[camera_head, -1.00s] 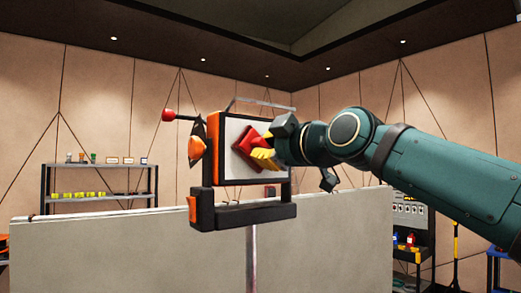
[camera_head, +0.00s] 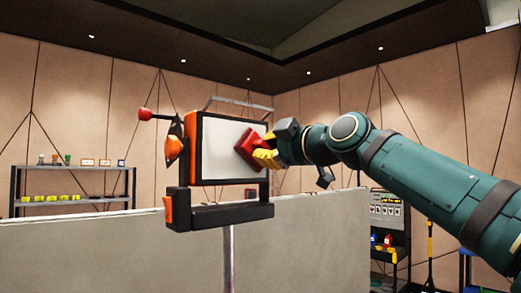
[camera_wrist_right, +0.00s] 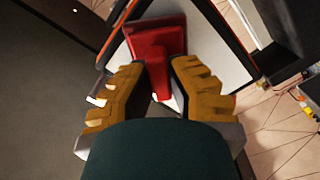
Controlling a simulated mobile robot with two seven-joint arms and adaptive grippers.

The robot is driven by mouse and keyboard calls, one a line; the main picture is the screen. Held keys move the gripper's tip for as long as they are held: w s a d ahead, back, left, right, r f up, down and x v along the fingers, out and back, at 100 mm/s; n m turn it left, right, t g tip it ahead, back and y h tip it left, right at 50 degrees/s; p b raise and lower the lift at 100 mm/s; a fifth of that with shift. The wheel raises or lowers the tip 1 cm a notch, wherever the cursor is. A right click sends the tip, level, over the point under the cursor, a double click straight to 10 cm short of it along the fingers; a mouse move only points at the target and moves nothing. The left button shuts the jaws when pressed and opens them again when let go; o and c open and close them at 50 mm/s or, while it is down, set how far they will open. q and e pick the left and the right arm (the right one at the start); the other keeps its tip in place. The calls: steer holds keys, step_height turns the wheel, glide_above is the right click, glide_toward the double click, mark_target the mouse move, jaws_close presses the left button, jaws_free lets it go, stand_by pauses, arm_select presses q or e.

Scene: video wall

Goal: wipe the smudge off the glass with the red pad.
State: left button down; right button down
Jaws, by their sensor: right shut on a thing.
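The red pad (camera_head: 247,150) is a flat block with a handle, tilted against the right part of a pale glass panel (camera_head: 218,152) in a black and orange frame. My right gripper (camera_head: 265,157), with yellow fingers, is shut on the pad's handle. In the right wrist view the pad (camera_wrist_right: 155,38) sits ahead of the two yellow fingers (camera_wrist_right: 157,85), against or very close to the pale glass (camera_wrist_right: 208,50). I cannot make out a smudge on the visible glass; the pad hides part of it. My left gripper is not in view.
A long grey partition (camera_head: 110,250) stands below the panel. A shelf (camera_head: 75,205) with small items is at the left, and a tool rack (camera_head: 390,225) at the right. A red knob (camera_head: 145,114) sticks out left of the frame.

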mark_target(240, 149)
steer(key=shift+w+d, duration=0.55)
steer(key=shift+d, duration=0.2)
steer(key=shift+s+a, duration=0.9)
steer(key=shift+a, duration=0.3)
steer(key=shift+s+a, duration=0.85)
steer(key=shift+a, duration=0.35)
steer(key=shift+s+a+p, duration=0.25)
steer(key=shift+s+a, duration=0.55)
steer(key=shift+a, duration=0.35)
steer(key=shift+s+a+p, duration=0.2)
steer(key=shift+s+a, duration=0.6)
steer(key=shift+a, duration=0.3)
steer(key=shift+b+v, duration=1.35)
steer(key=shift+v, duration=1.6)
steer(key=shift+b+v, duration=0.6)
steer(key=shift+v, duration=0.9)
